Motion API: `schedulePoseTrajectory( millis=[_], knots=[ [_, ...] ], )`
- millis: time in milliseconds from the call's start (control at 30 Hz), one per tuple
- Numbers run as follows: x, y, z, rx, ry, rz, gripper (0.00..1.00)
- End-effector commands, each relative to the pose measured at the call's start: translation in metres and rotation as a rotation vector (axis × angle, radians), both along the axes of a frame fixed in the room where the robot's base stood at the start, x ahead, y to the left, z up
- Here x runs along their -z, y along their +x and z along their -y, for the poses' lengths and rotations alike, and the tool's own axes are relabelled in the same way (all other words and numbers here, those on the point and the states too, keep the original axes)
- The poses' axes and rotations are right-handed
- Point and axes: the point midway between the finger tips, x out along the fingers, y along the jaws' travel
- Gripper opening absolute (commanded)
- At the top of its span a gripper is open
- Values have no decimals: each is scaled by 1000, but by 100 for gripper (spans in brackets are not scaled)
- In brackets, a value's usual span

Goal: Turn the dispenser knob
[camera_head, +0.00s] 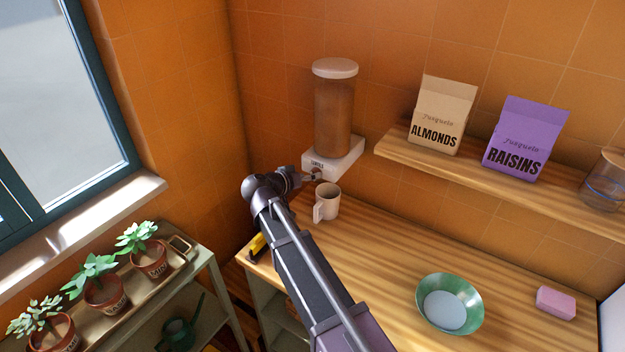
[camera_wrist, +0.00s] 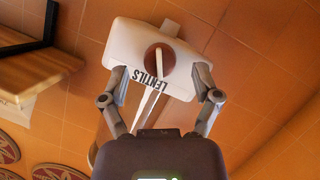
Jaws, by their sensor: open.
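The lentils dispenser has a clear cylinder (camera_head: 333,115) with brown contents and a white lid, on a white base (camera_head: 345,160) against the orange tiled wall. In the wrist view the white base (camera_wrist: 185,85) carries the word LENTILS and a round brown knob (camera_wrist: 150,62) with a thin pale bar across it. My gripper (camera_wrist: 160,73) is open, with one finger on each side of the knob. It is empty; I cannot tell whether the fingers touch the base. In the head view my arm's end (camera_head: 312,176) is in front of the base and partly hides the knob.
A pale mug (camera_head: 328,204) stands on the wooden counter just below the dispenser. A shelf (camera_head: 395,150) with almonds (camera_head: 440,117) and raisins (camera_head: 520,142) bags is to the right. A green bowl (camera_head: 470,290) and pink sponge (camera_head: 556,302) sit on the counter. Potted plants (camera_head: 103,290) are at left.

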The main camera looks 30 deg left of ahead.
Motion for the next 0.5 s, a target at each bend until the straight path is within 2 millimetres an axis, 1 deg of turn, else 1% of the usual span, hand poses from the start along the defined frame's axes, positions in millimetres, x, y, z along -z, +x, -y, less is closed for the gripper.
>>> schedulePoseTrajectory(
  millis=[33,200,500],
  knots=[
    [3,5,1,1,0,0,81],
    [5,13,3,0,-1,0,81],
    [5,14,4,0,0,0,81]
  ],
)
